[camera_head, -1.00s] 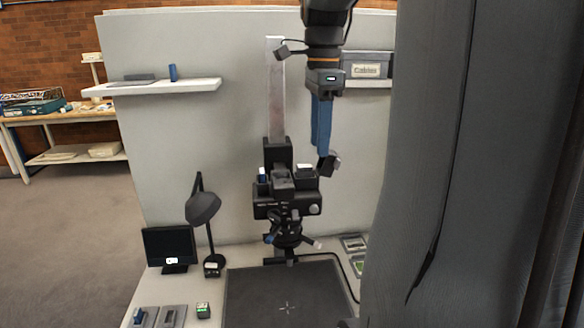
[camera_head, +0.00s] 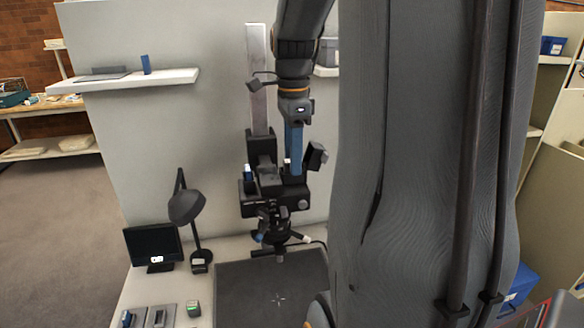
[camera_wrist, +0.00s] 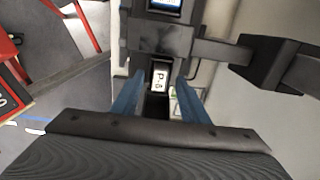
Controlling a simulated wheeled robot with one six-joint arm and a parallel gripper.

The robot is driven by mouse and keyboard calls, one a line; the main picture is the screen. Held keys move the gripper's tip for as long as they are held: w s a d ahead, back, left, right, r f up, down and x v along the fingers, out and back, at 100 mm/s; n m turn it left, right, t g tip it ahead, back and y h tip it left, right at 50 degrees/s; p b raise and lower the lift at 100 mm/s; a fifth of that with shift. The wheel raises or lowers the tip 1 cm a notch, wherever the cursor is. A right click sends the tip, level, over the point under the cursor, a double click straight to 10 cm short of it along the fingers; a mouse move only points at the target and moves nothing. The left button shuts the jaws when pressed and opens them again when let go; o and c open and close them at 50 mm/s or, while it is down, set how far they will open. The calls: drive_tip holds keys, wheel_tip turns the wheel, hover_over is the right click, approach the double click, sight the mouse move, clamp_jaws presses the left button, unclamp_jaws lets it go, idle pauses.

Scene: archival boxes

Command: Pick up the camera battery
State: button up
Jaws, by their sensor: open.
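A black camera rig (camera_head: 272,192) stands on an upright column above a dark baseboard (camera_head: 250,290). My gripper (camera_head: 293,172) points down at the right part of the rig's top, its blue fingers open. In the wrist view, a small dark block with a white label reading something like "P-6" (camera_wrist: 160,77) lies between and just ahead of the open fingers (camera_wrist: 160,100). It looks like the camera battery, seated in the rig. A second blue-and-white block shows on the rig (camera_wrist: 165,4). In the head view my fingers partly hide the labelled block.
A desk lamp (camera_head: 187,207) and a small monitor (camera_head: 153,246) stand left of the rig. Small trays (camera_head: 160,316) and a green-topped item (camera_head: 193,308) lie at the front left. A wall shelf (camera_head: 125,80) is behind. A dark bracket arm (camera_wrist: 280,65) is close right of my fingers.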

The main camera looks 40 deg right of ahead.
drive_tip(key=shift+f, duration=0.1)
drive_tip(key=shift+c, duration=0.5)
clamp_jaws()
